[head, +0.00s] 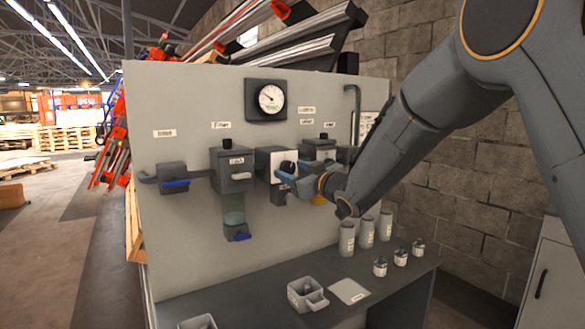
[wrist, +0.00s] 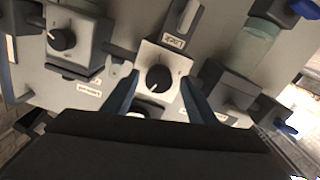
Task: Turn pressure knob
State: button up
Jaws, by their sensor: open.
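A dark round knob (wrist: 158,78) with a pale pointer mark sits on a white plate (wrist: 151,60) in the middle of the wrist view. My gripper (wrist: 158,84) is open, with one blue-grey finger on each side of this knob. I cannot tell whether either finger touches it. In the head view my gripper (head: 287,181) is at the white-faced box (head: 266,163) on the grey panel, and the knob (head: 288,167) is partly hidden by it. A second dark knob (wrist: 62,40) is at the upper left of the wrist view. The knob labels are too small to read surely.
A round gauge (head: 269,98) is above on the grey panel (head: 180,110). A blue-handled valve (head: 174,183) and a blue-tipped fitting (head: 238,235) are to the left. The bench (head: 235,300) below holds canisters (head: 347,238), small jars (head: 380,267) and an open box (head: 302,293).

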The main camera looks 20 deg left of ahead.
jog(key=shift+w+a, duration=0.3)
jog(key=shift+w, duration=0.05)
jog(key=c, duration=1.1)
